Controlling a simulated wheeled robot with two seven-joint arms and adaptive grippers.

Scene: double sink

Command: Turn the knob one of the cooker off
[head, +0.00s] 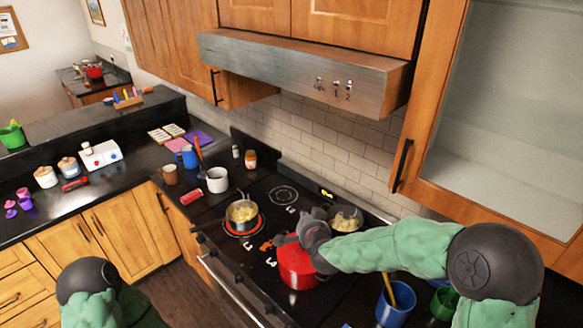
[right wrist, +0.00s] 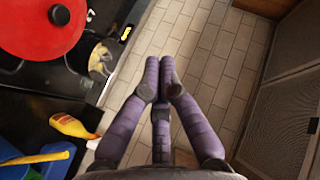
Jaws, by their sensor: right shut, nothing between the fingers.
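A pot of food (head: 242,211) stands on a front burner glowing red. My right gripper (head: 279,240) is shut and empty, above the cooktop beside the red pot (head: 297,268), partly covering it from view. In the right wrist view its dark purple fingers (right wrist: 166,65) meet at the tips, with tiles behind. My left gripper is out of view; only its arm shows.
A second pan of food (head: 346,219) stands at the back right of the cooktop, also seen in the right wrist view (right wrist: 100,63). A blue container (head: 396,303) and a yellow bottle (right wrist: 74,126) are near my right arm. The range hood (head: 300,70) hangs above.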

